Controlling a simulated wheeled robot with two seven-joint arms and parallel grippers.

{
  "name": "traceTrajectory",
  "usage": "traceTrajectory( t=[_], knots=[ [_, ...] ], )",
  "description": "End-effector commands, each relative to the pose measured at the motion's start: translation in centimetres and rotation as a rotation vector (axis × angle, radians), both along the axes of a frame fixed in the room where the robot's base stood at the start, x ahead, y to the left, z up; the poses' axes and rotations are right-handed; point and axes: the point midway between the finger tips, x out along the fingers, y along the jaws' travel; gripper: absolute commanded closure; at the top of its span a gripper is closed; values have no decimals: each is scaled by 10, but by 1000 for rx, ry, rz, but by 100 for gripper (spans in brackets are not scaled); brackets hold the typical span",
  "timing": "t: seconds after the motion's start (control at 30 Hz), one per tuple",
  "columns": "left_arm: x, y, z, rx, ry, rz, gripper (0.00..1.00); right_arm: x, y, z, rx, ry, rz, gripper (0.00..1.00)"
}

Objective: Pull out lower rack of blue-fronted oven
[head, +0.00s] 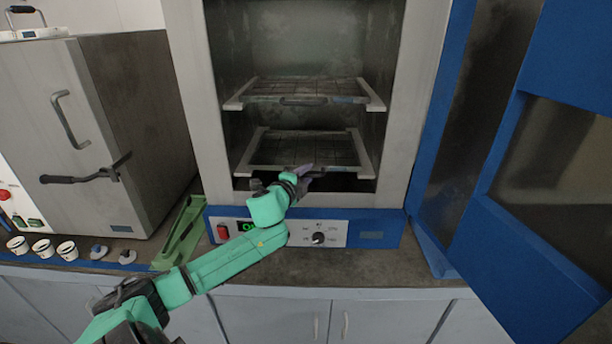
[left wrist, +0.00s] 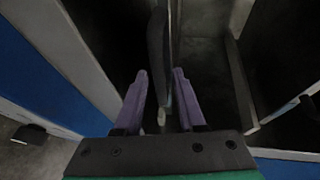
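The lower rack (head: 262,150) is a wire grid in a pale frame, inside the open blue-fronted oven (head: 390,228). My left gripper (head: 312,172) is at the middle of the rack's front edge and hides part of it. In the left wrist view, the two purple fingers (left wrist: 160,88) stand apart. A dark bar (left wrist: 157,45), which looks like the rack's handle, runs between them with a gap visible; I cannot tell if either finger touches it. My right gripper is not in view.
An upper rack (head: 305,88) sits above the lower one. The blue oven door (head: 535,235) stands wide open at the right. A grey cabinet (head: 110,130), a green tray-like piece (head: 182,232) and small white cups (head: 42,247) are at the left. The counter in front is narrow.

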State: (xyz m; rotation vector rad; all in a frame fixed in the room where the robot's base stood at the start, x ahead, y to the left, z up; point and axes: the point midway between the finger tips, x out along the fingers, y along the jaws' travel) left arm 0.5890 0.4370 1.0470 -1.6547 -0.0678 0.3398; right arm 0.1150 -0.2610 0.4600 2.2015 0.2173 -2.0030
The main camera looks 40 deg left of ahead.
Motion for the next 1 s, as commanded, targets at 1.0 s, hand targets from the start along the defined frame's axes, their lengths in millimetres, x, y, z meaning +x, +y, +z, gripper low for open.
traceTrajectory(
  t=[1.0],
  knots=[
    [0, 0, -1, -1, 1, 0, 100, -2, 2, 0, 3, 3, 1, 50]
  ],
)
